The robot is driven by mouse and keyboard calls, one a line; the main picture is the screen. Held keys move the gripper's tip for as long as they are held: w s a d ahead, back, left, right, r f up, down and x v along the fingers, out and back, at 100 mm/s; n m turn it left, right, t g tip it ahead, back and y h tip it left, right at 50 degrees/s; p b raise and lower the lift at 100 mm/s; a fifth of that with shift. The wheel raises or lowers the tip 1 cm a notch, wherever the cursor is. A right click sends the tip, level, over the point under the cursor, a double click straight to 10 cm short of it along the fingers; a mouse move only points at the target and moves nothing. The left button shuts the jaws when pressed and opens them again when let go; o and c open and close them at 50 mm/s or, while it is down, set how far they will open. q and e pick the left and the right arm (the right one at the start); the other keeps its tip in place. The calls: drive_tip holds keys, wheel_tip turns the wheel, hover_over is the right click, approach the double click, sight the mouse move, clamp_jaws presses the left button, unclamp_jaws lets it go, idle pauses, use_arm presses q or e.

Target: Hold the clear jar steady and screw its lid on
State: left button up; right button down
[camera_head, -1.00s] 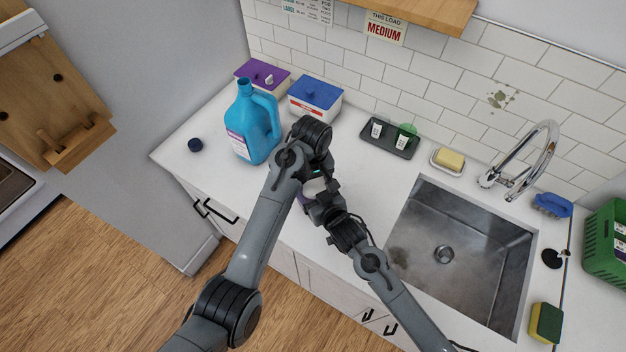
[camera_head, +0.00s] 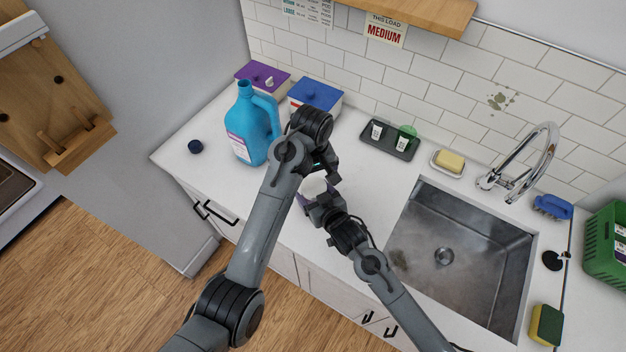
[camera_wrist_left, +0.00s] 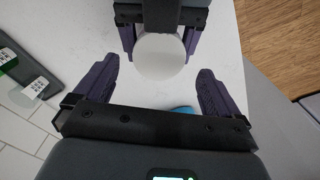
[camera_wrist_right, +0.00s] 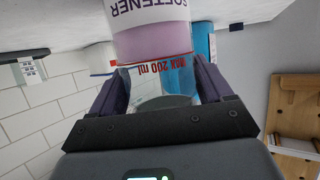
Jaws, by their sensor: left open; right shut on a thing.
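The clear jar (camera_wrist_right: 160,50) shows in the right wrist view with a SOFTENER label, pale purple contents and a red 200 ml line. My right gripper (camera_head: 308,206) is shut around it from the side. A white round lid (camera_wrist_left: 160,56) covers the jar's top in the left wrist view; it also shows in the head view (camera_head: 314,186). How tightly it sits cannot be told. My left gripper (camera_wrist_left: 157,70) is open above the jar, its fingers apart from the lid on both sides.
A blue jug (camera_head: 250,125), a purple-lidded box (camera_head: 262,77) and a blue-lidded box (camera_head: 315,95) stand behind on the left. A dark cap (camera_head: 195,146) lies at left. A black tray (camera_head: 378,145) is at the back; the sink (camera_head: 460,250) is at right.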

drive_tip(key=shift+f, duration=0.15)
idle(0.3)
unclamp_jaws()
drive_tip(key=shift+s, duration=0.15)
drive_tip(key=v, duration=1.1)
